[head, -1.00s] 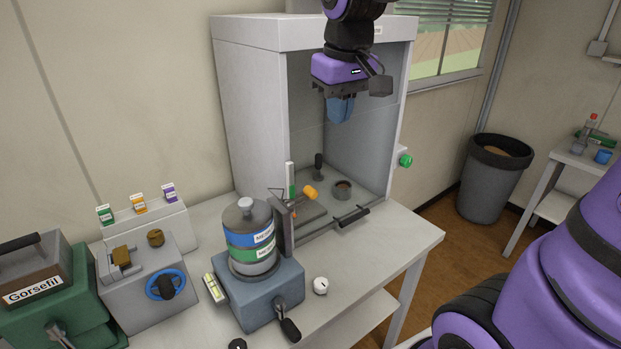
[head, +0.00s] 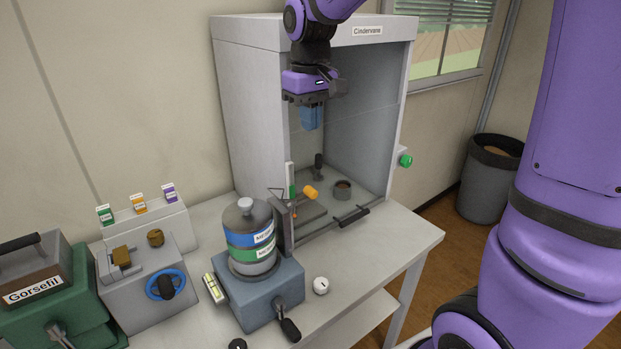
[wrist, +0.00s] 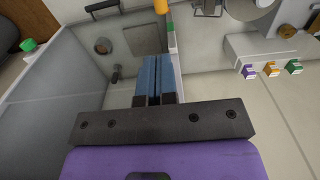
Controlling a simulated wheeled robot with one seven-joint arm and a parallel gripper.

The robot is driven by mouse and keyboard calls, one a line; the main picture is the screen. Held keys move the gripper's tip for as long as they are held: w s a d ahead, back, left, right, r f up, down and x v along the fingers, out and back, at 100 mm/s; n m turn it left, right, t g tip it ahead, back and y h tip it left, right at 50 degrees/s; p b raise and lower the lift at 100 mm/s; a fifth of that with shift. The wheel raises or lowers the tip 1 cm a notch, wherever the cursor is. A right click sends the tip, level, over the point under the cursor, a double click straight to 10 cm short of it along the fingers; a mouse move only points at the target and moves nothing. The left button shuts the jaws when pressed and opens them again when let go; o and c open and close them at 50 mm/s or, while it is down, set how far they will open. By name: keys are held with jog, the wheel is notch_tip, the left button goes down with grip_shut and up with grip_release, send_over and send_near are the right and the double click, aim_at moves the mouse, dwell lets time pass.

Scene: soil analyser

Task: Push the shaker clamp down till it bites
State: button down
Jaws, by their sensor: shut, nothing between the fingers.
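The shaker (head: 262,306) is a blue-grey box on the bench, with a stack of round sieves (head: 249,240) banded blue and green under a grey lid. A lever with a black handle (head: 290,330) sticks out at its front right and angles down; I cannot tell whether this is the clamp. A dark upright bracket (head: 285,228) stands beside the stack on its right. Part of the stack shows at the top of the wrist view (wrist: 250,6). My gripper (head: 312,127), with blue fingers, is shut and empty. It hangs in front of the cabinet, above and right of the stack, touching nothing.
The tall white cabinet (head: 255,110) stands open behind, with an orange knob (head: 311,191) and a black handle (head: 352,218) low at its front. A grey box with a blue handwheel (head: 165,284) stands left of the shaker. A white dial (head: 321,285) sits right of it.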

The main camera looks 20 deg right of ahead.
aim_at(311, 187)
notch_tip(311, 187, down, 14)
jog(key=shift+r, duration=0.1)
dwell(0.5)
jog(key=shift+d, duration=0.1)
